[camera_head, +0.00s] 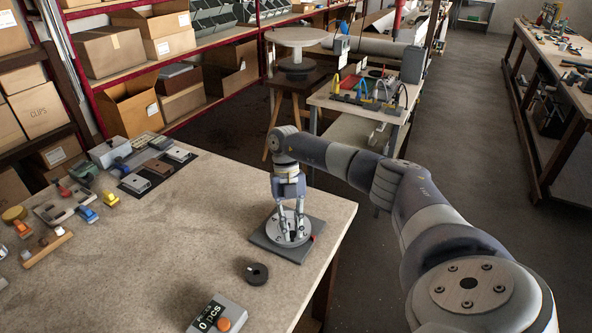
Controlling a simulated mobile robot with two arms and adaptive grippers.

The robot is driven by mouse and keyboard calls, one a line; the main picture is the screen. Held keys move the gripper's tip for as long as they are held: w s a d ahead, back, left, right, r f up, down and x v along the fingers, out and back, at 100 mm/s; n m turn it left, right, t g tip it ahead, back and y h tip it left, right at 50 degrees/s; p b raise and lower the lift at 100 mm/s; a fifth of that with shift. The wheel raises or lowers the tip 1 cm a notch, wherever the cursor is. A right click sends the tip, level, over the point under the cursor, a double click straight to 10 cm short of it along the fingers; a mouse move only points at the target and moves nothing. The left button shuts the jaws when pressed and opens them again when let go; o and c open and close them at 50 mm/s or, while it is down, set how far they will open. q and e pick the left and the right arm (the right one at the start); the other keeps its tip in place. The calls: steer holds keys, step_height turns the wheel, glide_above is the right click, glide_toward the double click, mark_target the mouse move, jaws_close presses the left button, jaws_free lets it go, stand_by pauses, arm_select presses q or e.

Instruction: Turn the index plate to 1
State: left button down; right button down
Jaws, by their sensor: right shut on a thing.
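The index plate (271,229) is a round light-grey disc with dark marks, on a dark square base (270,250) near the right edge of the table. A small red mark (313,237) shows at the base's right side. My right gripper (292,236) points straight down over the disc and is shut on a part of the plate near its middle. The fingers hide what they grip and part of the disc's face. The numbers on the disc are too small to read, so I cannot tell which one is set. My left gripper is not in view.
A black round knob-like piece (257,273) lies in front of the base. A grey counter box (217,316) with an orange button stands at the table's front. Several small blocks and fixtures crowd the table's left. The table's (180,240) middle is clear.

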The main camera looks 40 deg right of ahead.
mark_target(273, 230)
steer(key=m+p, duration=0.1)
steer(key=w+a+m, duration=0.1)
steer(key=m, duration=0.1)
steer(key=m+t+y+p, duration=0.1)
steer(key=shift+w+a+r+m+p, duration=0.15)
steer(key=shift+w+r+m+p, duration=0.05)
steer(key=shift+r+m+p, duration=0.1)
steer(key=m+p, duration=0.1)
steer(key=w+m+t+p, duration=0.1)
steer(key=m, duration=0.1)
steer(key=m+t+y+p, duration=0.1)
steer(key=shift+w+a+m, duration=0.3)
steer(key=shift+a, duration=0.05)
steer(key=w+m+t+p, duration=0.1)
steer(key=m+p, duration=0.3)
steer(key=p, duration=0.1)
steer(key=shift+w+r+t, duration=0.1)
steer(key=shift+w+t, duration=0.3)
steer(key=shift+w+d+f+m+t+h+p, duration=0.15)
steer(key=shift+w+m+t+p, duration=0.2)
steer(key=shift+m+p, duration=0.45)
steer(key=shift+w+d+f+m+t+h+p, duration=0.15)
steer(key=shift+w+m+t+p, duration=0.25)
steer(key=shift+m, duration=0.7)
steer(key=shift+r, duration=0.1)
steer(key=c, duration=1.7)
jaws_free()
steer(key=shift+o, duration=1.1)
steer(key=shift+s, duration=0.1)
